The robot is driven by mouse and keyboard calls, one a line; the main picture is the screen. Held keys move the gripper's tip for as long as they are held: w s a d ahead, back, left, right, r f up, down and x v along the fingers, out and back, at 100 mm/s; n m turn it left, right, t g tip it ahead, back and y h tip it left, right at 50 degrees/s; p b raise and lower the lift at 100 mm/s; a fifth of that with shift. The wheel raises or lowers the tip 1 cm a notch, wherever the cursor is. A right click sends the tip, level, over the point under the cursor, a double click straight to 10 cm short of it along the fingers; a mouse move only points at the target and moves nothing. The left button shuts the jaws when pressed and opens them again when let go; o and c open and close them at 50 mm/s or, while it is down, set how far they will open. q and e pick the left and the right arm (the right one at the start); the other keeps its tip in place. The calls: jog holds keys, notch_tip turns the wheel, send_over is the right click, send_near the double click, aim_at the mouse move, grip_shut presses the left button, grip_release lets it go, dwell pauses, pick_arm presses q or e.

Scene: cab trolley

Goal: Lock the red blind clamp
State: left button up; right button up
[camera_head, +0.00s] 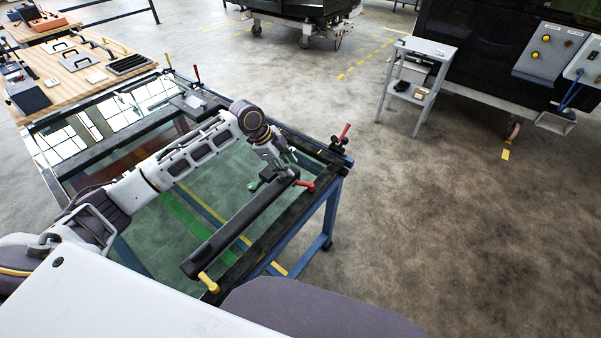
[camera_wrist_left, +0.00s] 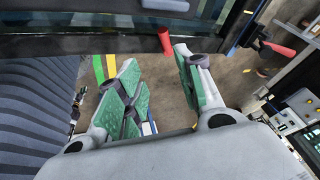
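A long black blind bar (camera_head: 235,228) lies over the glass-topped blue frame, with a short red clamp handle (camera_head: 304,186) at its far end and a yellow handle (camera_head: 208,283) at its near end. My left gripper (camera_head: 272,174) is over the far end of the bar, close to the red handle. In the left wrist view its green-padded fingers (camera_wrist_left: 156,62) are spread, with nothing held. A red handle (camera_wrist_left: 165,40) shows just past the fingertips, between them; I cannot tell whether they touch. My right gripper is not in view.
Another red handle (camera_head: 344,132) stands up at the frame's right corner, near my left gripper. A wooden bench with tools (camera_head: 72,67) is at the far left. A grey trolley (camera_head: 424,47) stands apart; the floor between is clear.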

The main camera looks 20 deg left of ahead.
pick_arm(q)
jog(key=w, duration=0.1)
send_near(303, 183)
jog(key=p+x, duration=0.1)
jog(key=x, duration=0.5)
jog(key=shift+w+d+f, duration=0.1)
jog(key=shift+w+f, duration=0.05)
jog(key=shift+f, duration=0.15)
jog(key=shift+x, duration=1)
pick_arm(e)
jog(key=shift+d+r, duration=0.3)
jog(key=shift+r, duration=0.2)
pick_arm(q)
jog(key=shift+c, duration=0.4)
grip_shut()
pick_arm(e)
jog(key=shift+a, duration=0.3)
